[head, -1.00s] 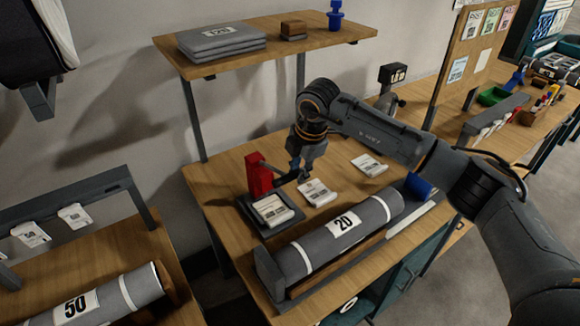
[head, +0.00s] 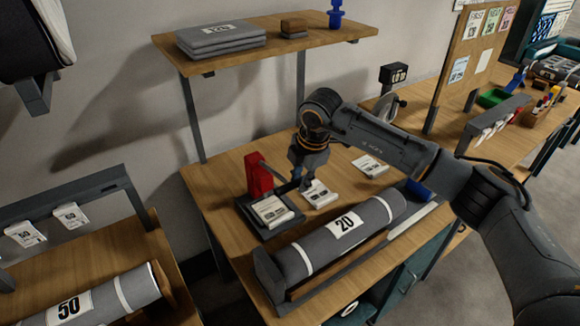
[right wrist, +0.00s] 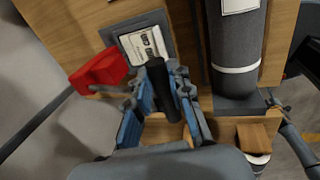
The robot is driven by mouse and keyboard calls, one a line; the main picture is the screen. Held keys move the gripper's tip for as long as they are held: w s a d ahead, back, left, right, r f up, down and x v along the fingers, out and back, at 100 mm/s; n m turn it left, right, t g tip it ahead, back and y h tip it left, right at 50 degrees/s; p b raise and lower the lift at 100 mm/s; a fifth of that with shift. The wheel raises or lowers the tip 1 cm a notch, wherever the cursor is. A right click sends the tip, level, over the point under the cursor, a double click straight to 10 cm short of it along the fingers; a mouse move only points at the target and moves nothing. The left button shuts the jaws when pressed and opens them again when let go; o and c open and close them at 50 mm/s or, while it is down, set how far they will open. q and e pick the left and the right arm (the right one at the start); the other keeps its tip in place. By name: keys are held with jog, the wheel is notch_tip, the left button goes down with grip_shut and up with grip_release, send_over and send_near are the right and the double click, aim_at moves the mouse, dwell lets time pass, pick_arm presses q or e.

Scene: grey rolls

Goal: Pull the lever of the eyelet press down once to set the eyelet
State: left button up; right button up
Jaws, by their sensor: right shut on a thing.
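The eyelet press has a red body (head: 258,178) and a dark base, and stands on the wooden table in the head view. A white printed tag (head: 272,211) lies on its base. My right gripper (head: 300,187) is beside the red body, above the base's right side. In the right wrist view, the red body (right wrist: 100,69) is at left and the tag (right wrist: 143,45) lies just beyond the fingers. My right gripper (right wrist: 166,92) is shut on the black lever (right wrist: 158,80), which slopes down from the red body. The eyelet cannot be made out. My left gripper is not in view.
A grey roll marked 20 (head: 340,232) lies in a cradle in front of the press. Two more white tags (head: 319,193) (head: 370,166) lie right of it. A shelf (head: 270,40) with folded grey cloth (head: 220,39) stands above and behind.

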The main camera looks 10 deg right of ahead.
jog(key=shift+s+f, duration=0.1)
jog(key=shift+f, duration=0.15)
jog(key=shift+s+d+f+b, duration=0.1)
jog(key=shift+f+b, duration=0.55)
jog(key=shift+f, duration=0.15)
jog(key=shift+f+b, duration=0.7)
jog(key=shift+f, duration=0.15)
